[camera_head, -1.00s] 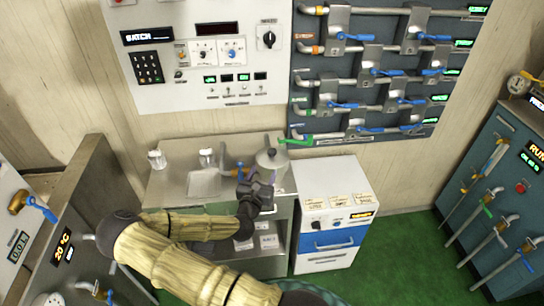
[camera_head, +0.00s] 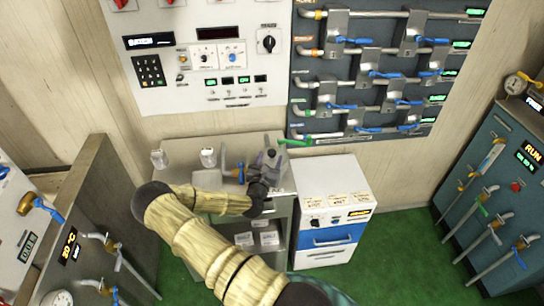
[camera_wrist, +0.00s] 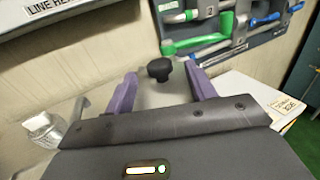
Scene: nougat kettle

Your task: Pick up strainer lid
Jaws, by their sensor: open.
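The strainer lid shows in the wrist view as a pale grey surface (camera_wrist: 163,95) with a black knob (camera_wrist: 159,69) on top. My gripper (camera_wrist: 160,74) is open, its two purple fingers apart on either side of the knob, with space between each finger and the knob. In the head view my gripper (camera_head: 264,160) is over the right end of the steel counter and hides most of the lid and the vessel under it. Whether a finger touches the lid cannot be told.
Two small clear jars (camera_head: 208,157) stand on the counter (camera_head: 178,178) to the left. A valve with a blue handle (camera_head: 240,172) is close to my gripper's left. A white cabinet (camera_head: 330,172) stands to the right. Pipes with a green handle (camera_wrist: 198,44) are on the wall behind.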

